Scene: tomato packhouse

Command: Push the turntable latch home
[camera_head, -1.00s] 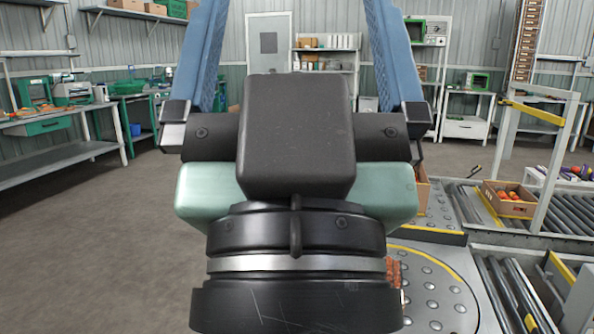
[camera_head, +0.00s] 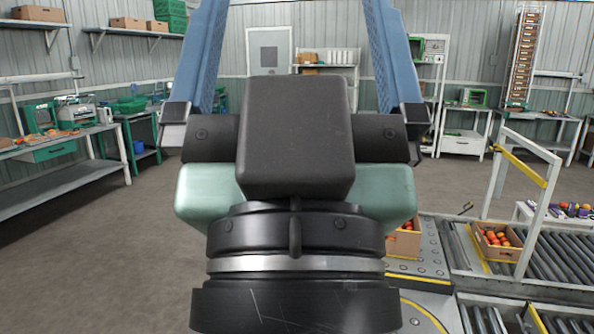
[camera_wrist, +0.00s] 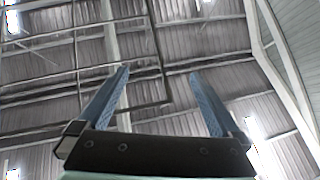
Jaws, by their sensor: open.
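My gripper (camera_head: 297,30) stands upright in front of the head camera, its two blue fingers wide apart with nothing between them. In the wrist view my gripper (camera_wrist: 160,88) points up at the roof and its fingers are also apart. Part of the turntable (camera_head: 416,316), with a yellow rim, shows at the lower right of the head view, partly hidden behind my wrist. I cannot make out the latch in either view.
Roller conveyors (camera_head: 560,262) run on the right, with a box of tomatoes (camera_head: 497,254) on one. Another tomato box (camera_head: 404,243) stands partly behind my wrist. A white frame with a yellow bar (camera_head: 522,166) rises there. A workbench (camera_head: 65,185) stands left. The floor between is clear.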

